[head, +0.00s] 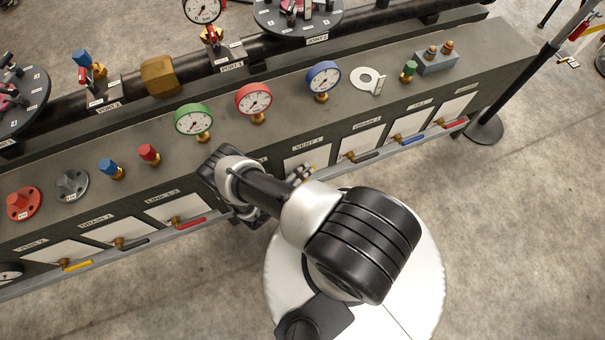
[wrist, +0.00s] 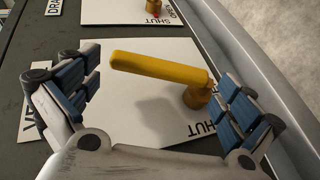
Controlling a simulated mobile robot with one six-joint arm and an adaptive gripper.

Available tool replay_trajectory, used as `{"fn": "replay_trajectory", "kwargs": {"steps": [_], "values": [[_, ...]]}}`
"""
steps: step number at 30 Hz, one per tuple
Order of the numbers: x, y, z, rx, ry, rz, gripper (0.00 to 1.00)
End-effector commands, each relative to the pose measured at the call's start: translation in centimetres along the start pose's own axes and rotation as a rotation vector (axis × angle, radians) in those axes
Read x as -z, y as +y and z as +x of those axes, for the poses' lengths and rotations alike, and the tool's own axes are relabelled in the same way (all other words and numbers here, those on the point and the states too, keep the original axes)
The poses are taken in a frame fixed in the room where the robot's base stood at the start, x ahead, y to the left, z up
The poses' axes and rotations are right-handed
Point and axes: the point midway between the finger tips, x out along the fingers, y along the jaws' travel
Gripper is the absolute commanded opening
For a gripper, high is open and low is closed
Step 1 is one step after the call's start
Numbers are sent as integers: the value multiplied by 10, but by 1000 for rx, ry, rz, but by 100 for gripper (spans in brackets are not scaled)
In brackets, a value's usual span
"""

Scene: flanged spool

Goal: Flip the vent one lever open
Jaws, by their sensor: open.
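The vent 1 panel (head: 307,160) is a white plate on the bench front, with its lever mostly hidden behind my arm in the head view. In the wrist view, a yellow lever (wrist: 160,68) stands above a white plate (wrist: 130,125) marked SHUT near the pivot. It reaches from its brass pivot (wrist: 198,95) across the plate, toward the side with a partly hidden label beginning "VE". My gripper (wrist: 157,74) is open, one finger on each side of the lever. I see no clear contact with either finger. In the head view my gripper is largely hidden by the arm.
A grey rail (wrist: 262,70) runs along the bench edge beside the panel. The drain plate (wrist: 125,12) adjoins it. Levers with yellow, black, red and blue handles line the front. Green (head: 193,120), red (head: 254,99) and blue (head: 323,77) gauges stand on the bench top.

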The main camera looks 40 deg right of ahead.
Motion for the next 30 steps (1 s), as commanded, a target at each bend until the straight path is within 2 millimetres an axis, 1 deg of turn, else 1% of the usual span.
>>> {"fn": "replay_trajectory", "kwargs": {"steps": [6,8,10,14,18,22,24,27,30], "values": [[0,0,-1,1,1,0,100],[1,0,-5,1,2,0,100],[2,0,-12,1,4,-1,100],[2,0,-37,2,8,-1,100],[2,0,-68,3,7,-1,100],[1,0,-93,2,5,-1,100],[2,0,-104,2,4,1,100],[1,0,-114,1,3,0,100],[0,0,-119,0,0,0,100]]}}
